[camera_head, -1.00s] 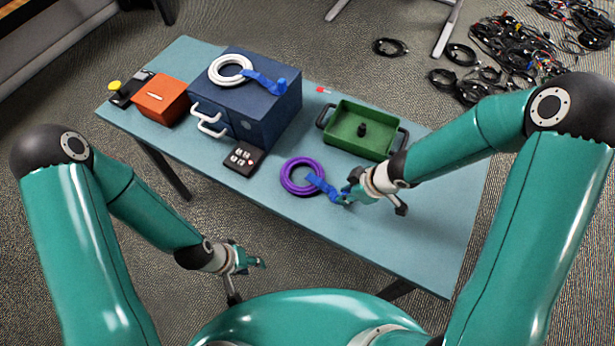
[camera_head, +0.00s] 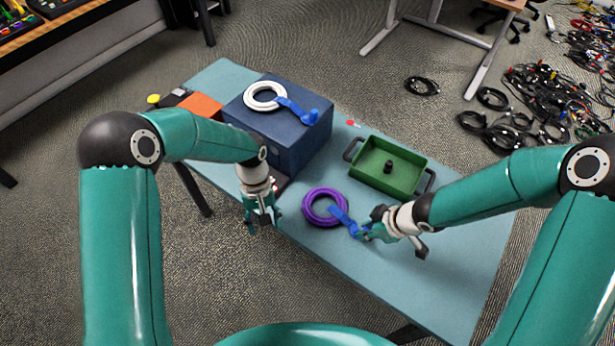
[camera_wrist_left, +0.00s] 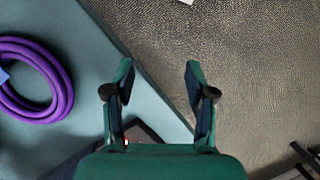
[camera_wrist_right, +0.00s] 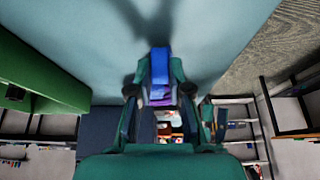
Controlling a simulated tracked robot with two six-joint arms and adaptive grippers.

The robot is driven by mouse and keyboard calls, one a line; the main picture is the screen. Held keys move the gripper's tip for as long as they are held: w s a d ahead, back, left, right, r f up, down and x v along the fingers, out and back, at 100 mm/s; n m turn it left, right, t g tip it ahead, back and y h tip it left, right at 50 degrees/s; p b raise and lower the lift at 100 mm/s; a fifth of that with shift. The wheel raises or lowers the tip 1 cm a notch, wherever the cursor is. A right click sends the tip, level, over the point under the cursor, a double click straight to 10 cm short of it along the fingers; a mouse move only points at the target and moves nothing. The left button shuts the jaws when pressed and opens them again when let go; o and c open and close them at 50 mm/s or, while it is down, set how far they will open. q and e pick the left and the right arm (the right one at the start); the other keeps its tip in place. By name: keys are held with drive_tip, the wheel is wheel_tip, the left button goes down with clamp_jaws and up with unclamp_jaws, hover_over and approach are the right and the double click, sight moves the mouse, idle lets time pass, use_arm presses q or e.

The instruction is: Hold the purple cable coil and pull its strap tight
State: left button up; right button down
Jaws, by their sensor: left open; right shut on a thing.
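The purple cable coil (camera_head: 311,219) lies flat on the table, with a blue strap (camera_head: 339,215) running from its right side. My right gripper (camera_head: 366,235) is shut on the strap's free end, to the right of the coil. The strap (camera_wrist_right: 160,65) also shows between its fingers in the right wrist view. My left gripper (camera_head: 262,218) is open and empty, fingers pointing down, over the table's front edge left of the coil. In the left wrist view the coil (camera_wrist_left: 62,85) is at the left, apart from the open fingers (camera_wrist_left: 160,80).
A dark blue box (camera_head: 285,150) stands behind the left gripper, with a white coil (camera_head: 265,97) and its blue strap on top. A green tray (camera_head: 392,176) with a dark post lies behind the right gripper. The table (camera_head: 430,285) is clear at front right.

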use_arm(q)
drive_tip(key=w+d+r+m+t, duration=0.1)
drive_tip(key=w+d+r+t, duration=0.1)
drive_tip(key=w+d+r, duration=0.3)
drive_tip(key=m+t, duration=0.1)
drive_tip(key=m, duration=0.1)
approach(308, 204)
drive_tip(key=shift+y, duration=0.3)
drive_tip(key=f, duration=0.9)
drive_tip(key=shift+s+d+f, duration=0.15)
drive_tip(key=shift+d+f, duration=0.1)
drive_tip(key=shift+f, duration=0.15)
clamp_jaws()
